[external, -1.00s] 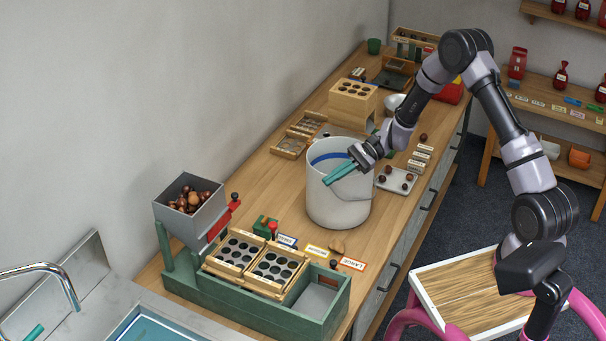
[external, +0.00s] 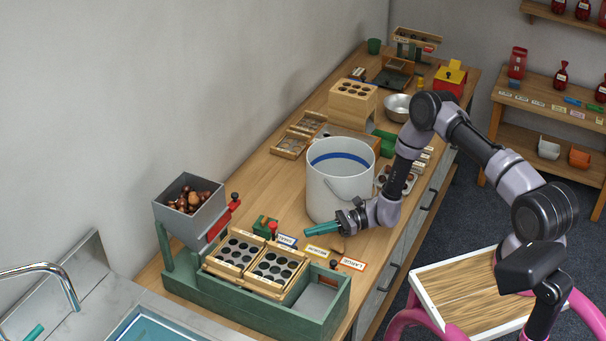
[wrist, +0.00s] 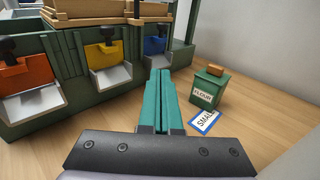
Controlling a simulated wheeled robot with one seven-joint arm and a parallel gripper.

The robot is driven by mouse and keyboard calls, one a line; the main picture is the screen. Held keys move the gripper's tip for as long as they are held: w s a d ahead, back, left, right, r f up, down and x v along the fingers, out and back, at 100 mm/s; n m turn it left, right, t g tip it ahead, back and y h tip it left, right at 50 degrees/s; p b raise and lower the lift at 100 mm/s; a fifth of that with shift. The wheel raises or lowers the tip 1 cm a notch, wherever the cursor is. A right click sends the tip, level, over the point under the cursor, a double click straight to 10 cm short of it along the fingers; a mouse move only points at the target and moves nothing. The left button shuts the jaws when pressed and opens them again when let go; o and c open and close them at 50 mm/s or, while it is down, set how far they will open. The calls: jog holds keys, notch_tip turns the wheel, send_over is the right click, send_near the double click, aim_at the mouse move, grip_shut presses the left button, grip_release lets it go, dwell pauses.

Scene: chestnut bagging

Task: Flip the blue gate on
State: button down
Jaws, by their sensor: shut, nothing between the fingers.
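The blue gate (wrist: 155,45) shows in the wrist view on the green sorter, with a dark knob at its top and a pale chute below it. It is the rightmost of three gates, beside a yellow gate (wrist: 105,55) and an orange gate (wrist: 27,76). My gripper (wrist: 160,74) has its teal fingers pressed together and empty, pointing toward the blue gate's chute. The fingertips appear just in front of the chute; contact cannot be told. In the external view my gripper (external: 307,232) is low over the counter, and the blue gate's face is hidden.
A small green box labelled flour (wrist: 208,90) stands right of my fingers, with a blue-edged SMALL card (wrist: 205,122) in front. A white bucket (external: 335,195) stands behind my gripper. The hopper of chestnuts (external: 187,210) is at the left.

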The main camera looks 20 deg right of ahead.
jog(key=a+r, duration=0.2)
jog(key=a, duration=1.1)
jog(key=shift+r, duration=0.15)
jog(key=shift+r, duration=0.1)
notch_tip(320, 180, up, 4)
jog(key=shift+f, duration=0.15)
